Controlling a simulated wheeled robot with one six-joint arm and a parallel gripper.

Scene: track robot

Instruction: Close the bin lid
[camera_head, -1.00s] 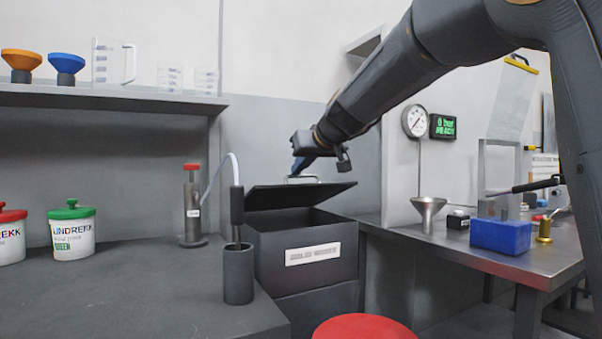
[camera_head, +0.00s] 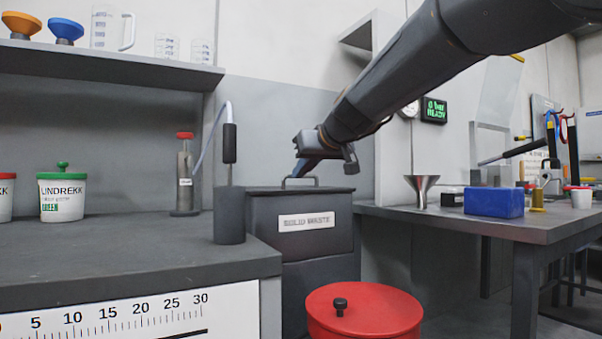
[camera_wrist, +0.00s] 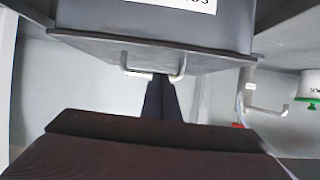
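The dark solid waste bin (camera_head: 300,246) stands between the left bench and the right table. Its lid (camera_head: 338,190) lies flat on top with no gap visible in the head view. A metal handle (camera_head: 317,179) stands up from the lid. My gripper (camera_head: 299,174) is at the handle from above, its fingers slanting down to it. In the wrist view my shut fingers (camera_wrist: 161,80) overlap the middle of the handle (camera_wrist: 132,73) and hide part of it. The lid (camera_wrist: 100,46) and the bin's label show beyond. Whether the fingertips press on the handle is hard to tell.
A red drum (camera_head: 366,312) with a black knob stands in front of the bin. A funnel (camera_head: 421,190) and a blue block (camera_head: 493,201) are on the right table.

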